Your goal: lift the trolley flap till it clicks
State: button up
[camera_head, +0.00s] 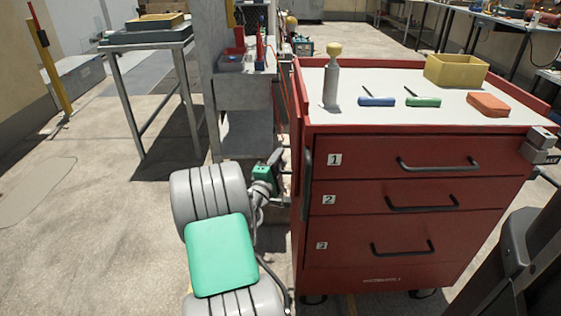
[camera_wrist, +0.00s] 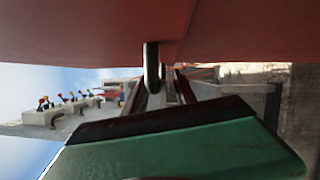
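The red trolley (camera_head: 402,229) stands at the right in the head view, with numbered drawers and a pale top. A narrow red panel (camera_head: 297,130) hangs along its left side, seen almost edge-on; it looks like the flap. My gripper (camera_head: 284,178) is low beside the trolley's left side. In the wrist view a large red surface (camera_wrist: 90,32) fills the top, with a metal loop (camera_wrist: 152,68) under it. My gripper's fingers (camera_wrist: 168,88) reach up close to this loop with a gap between them. I cannot tell whether they touch it; nothing is visibly gripped.
On the trolley top are a bottle (camera_head: 331,84), a blue tool (camera_head: 376,101), a green tool (camera_head: 423,101), an orange block (camera_head: 488,104) and a yellow bin (camera_head: 455,71). A grey shelf stand (camera_head: 247,93) rises behind my gripper.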

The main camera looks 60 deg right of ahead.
jog(key=shift+d, duration=0.45)
grip_shut()
dwell(1.1)
